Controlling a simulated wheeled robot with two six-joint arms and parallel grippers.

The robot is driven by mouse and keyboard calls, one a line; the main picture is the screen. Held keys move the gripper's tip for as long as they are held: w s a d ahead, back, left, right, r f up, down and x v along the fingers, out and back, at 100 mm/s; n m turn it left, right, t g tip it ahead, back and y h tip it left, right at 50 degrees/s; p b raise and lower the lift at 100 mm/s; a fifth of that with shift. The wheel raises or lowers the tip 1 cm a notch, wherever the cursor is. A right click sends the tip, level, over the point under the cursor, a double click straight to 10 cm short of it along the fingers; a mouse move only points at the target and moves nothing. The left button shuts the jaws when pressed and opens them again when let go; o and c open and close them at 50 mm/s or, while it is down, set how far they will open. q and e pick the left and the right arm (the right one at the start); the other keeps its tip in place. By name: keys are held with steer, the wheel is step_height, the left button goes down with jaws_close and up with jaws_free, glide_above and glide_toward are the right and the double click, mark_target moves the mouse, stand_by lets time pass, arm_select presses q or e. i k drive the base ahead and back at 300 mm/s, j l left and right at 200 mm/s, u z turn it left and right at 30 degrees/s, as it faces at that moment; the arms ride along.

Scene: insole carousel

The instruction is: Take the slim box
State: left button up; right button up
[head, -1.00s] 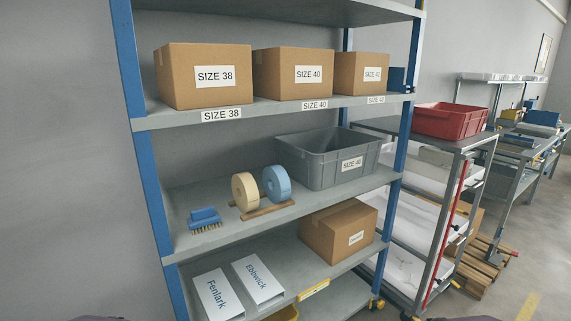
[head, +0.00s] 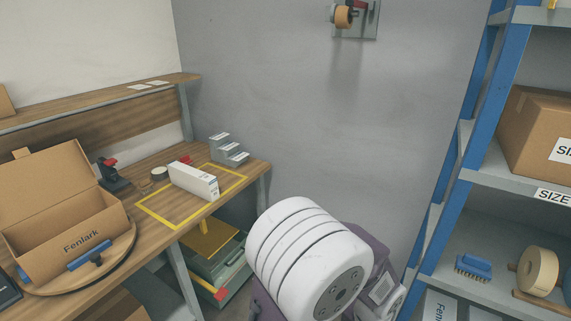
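A slim white box (head: 194,181) lies on the wooden bench, inside a yellow taped outline (head: 153,212). It has small print on its side, too small to read. A white box (head: 439,306) with blue lettering, cut off by the frame, shows on the low shelf at right. Neither of my grippers is in view. A large white link of my own arm fills the bottom middle and hides part of the floor and wall.
An open cardboard box labelled Fenlark (head: 80,241) stands on a round wooden turntable (head: 112,259) at left. A small grey stepped rack (head: 229,150) stands at the bench's back corner.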

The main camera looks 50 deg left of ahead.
mark_target(205, 184)
steer(key=u, duration=2.65)
